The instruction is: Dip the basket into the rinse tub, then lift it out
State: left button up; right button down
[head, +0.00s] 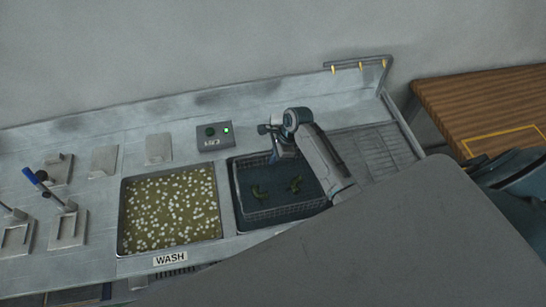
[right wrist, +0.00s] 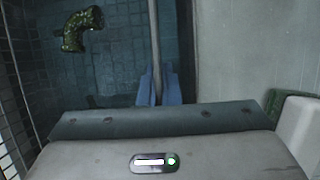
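The dark mesh basket (head: 286,214) sits down inside the rinse tub (head: 240,223), the right one of two sunken tubs, in dark bluish liquid. Two green parts (head: 260,192) lie in it. One green elbow-shaped part (right wrist: 80,29) shows in the right wrist view. My right gripper (head: 281,155) reaches down at the basket's far side. In the right wrist view its blue fingertips (right wrist: 158,85) close on a thin grey bar of the basket (right wrist: 155,40). How deep the basket sits is hard to tell. My left gripper is out of view.
The wash tub (head: 169,209) with pale floating bits lies left of the rinse tub. A ribbed drainboard (head: 378,148) lies to the right, below a rail with hooks (head: 360,66). Stands (head: 68,228) are far left.

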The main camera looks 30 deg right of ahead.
jog(key=shift+r, duration=5.65)
